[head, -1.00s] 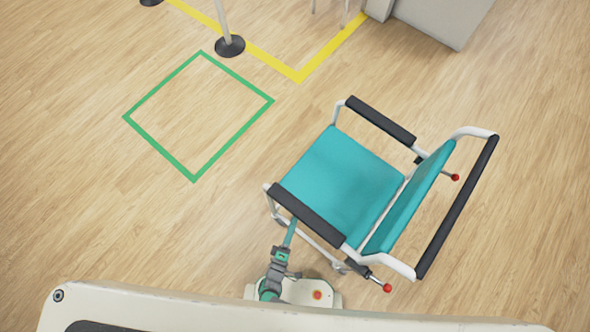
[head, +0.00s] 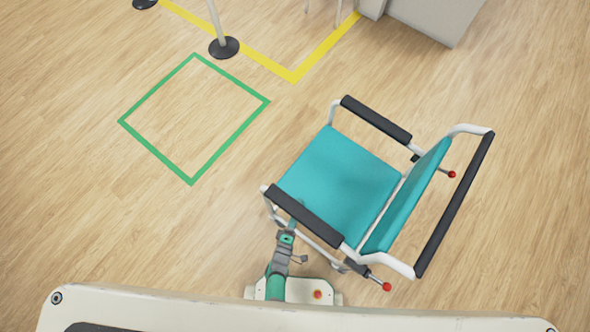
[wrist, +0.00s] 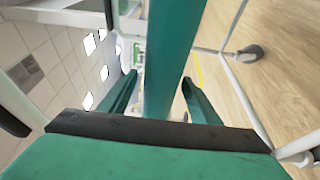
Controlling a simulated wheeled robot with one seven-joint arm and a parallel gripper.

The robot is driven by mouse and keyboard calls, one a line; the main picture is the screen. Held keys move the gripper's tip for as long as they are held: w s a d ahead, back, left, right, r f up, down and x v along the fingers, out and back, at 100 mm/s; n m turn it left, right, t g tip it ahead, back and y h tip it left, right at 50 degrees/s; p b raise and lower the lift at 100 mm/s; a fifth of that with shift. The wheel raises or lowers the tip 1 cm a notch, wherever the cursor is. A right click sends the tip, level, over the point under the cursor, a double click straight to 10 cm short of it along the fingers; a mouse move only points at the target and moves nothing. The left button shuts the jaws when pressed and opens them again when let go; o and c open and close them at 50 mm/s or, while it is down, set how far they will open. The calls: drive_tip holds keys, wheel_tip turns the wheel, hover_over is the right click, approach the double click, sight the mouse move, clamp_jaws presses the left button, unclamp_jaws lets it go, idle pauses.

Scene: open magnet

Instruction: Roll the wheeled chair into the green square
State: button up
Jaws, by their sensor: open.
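The wheeled chair (head: 340,183) has a teal seat and backrest, a white tube frame and black armrests. It stands upright, right of the green square (head: 230,147), outside it. The square is a taped outline on the floor, with bare floor inside. My arm reaches up to the chair's near-left side, and its end goes under the near armrest (head: 306,214), so the fingertips are hidden in the head view. In the wrist view my gripper (wrist: 160,95) is open, its dark green fingers on either side of a teal strip, apparently the seat edge. Whether they touch it I cannot tell.
A yellow floor line (head: 320,53) runs beyond the square. A post with a black base (head: 224,47) stands near the square's far corner. A grey cabinet (head: 440,18) is at the top right. Floor between chair and square is clear.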

drive_tip(key=shift+x, duration=2.25)
clamp_jaws()
